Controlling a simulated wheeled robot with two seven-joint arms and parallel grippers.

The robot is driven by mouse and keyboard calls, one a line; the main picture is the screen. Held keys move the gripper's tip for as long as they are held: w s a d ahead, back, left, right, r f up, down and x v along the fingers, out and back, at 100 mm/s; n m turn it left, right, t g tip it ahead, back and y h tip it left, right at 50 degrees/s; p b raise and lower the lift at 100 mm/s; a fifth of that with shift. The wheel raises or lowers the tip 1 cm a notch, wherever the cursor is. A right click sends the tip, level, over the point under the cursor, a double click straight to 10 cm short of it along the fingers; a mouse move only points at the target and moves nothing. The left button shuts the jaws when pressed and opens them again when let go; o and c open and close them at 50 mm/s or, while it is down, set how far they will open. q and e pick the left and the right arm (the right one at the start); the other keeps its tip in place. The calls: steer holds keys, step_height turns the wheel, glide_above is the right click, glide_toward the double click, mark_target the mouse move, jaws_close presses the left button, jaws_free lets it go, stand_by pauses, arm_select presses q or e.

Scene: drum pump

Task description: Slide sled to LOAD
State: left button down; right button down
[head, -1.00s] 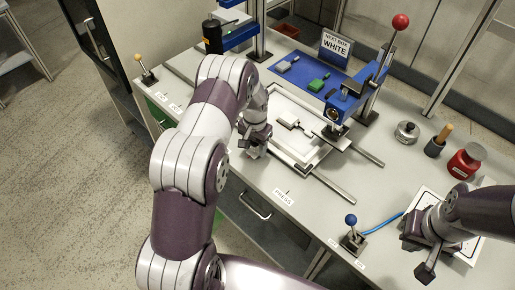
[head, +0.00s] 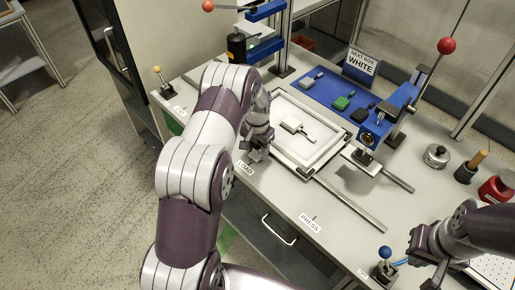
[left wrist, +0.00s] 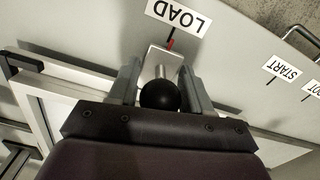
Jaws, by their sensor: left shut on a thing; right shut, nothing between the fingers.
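The sled (head: 281,145) is a pale framed tray on two metal rails, with a small white paddle-shaped piece (head: 293,125) lying in it. My left gripper (head: 256,153) is at its near left side. In the left wrist view the fingers (left wrist: 158,88) are shut around a black ball knob (left wrist: 158,97) on a metal plate (left wrist: 155,58). A red mark (left wrist: 171,43) at the plate's end lies close to the LOAD label (left wrist: 178,18). The label also shows beside my gripper in the head view (head: 245,167). My right gripper (head: 432,268) is shut and empty at the lower right.
The PRESS label (head: 311,222) lies along the front edge, beside bare rail (head: 345,203). A blue lever press (head: 380,125) stands right of the sled. A blue mat (head: 315,95) behind holds several small pieces. A blue-knobbed lever (head: 385,262) stands near my right gripper.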

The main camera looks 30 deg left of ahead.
arm_select(q)
steer(key=c, duration=0.7)
jaws_free()
steer(key=shift+r, duration=0.1)
steer(key=shift+c, duration=0.2)
steer(key=shift+r, duration=0.4)
step_height(320, 180, up, 11)
steer(key=shift+r+b, duration=0.2)
steer(key=shift+b, duration=0.6)
steer(key=shift+r, duration=0.25)
